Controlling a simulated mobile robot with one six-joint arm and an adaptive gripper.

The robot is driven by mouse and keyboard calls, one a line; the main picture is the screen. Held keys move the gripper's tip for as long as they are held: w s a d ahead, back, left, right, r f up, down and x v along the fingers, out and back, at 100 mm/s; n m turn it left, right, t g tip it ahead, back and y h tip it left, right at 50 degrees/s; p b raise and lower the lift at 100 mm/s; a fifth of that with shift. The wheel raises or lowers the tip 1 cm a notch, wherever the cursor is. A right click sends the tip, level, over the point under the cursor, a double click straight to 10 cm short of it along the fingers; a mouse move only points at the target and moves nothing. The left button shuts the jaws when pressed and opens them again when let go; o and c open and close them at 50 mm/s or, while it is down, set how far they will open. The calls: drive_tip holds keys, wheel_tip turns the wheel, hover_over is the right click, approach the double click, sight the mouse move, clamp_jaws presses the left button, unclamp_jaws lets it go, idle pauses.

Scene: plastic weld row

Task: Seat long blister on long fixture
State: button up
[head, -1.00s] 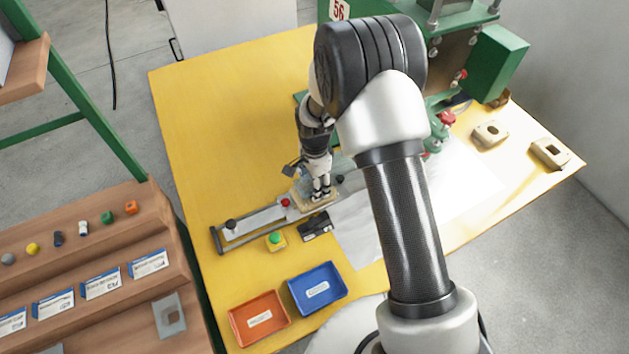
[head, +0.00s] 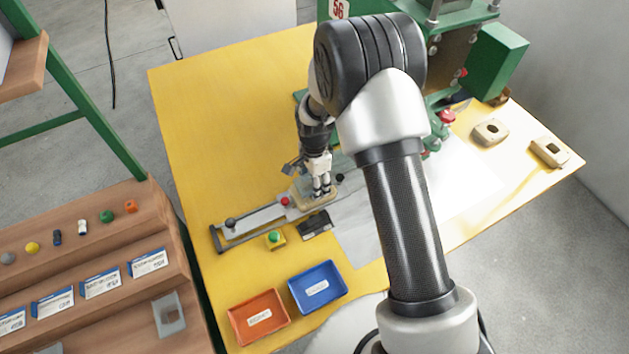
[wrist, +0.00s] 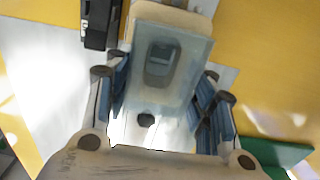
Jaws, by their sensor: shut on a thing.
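In the wrist view a clear, boxy long blister (wrist: 188,76) is between the two fingers of my gripper (wrist: 163,88), which is shut on it. Below and beyond it shows the beige long fixture (wrist: 172,20), with a dark recessed shape seen through the clear plastic. In the head view my gripper (head: 321,190) points down at the beige fixture (head: 304,204) on the slide. The blister is hard to make out there. It lies over or against the fixture; I cannot tell whether it is fully down.
The metal slide (head: 255,222) runs left from the fixture. A green button box (head: 275,239) and a black device (head: 315,227) sit close in front. Blue (head: 318,288) and orange (head: 259,317) trays lie nearer. A green press (head: 497,62) stands behind; two beige fixtures (head: 490,132) (head: 549,152) lie right.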

drive_tip(key=shift+f, duration=0.35)
drive_tip(key=shift+r, duration=0.1)
idle(0.4)
drive_tip(key=o, duration=0.8)
drive_tip(key=shift+r+p, duration=2.15)
drive_tip(key=shift+r, duration=1.35)
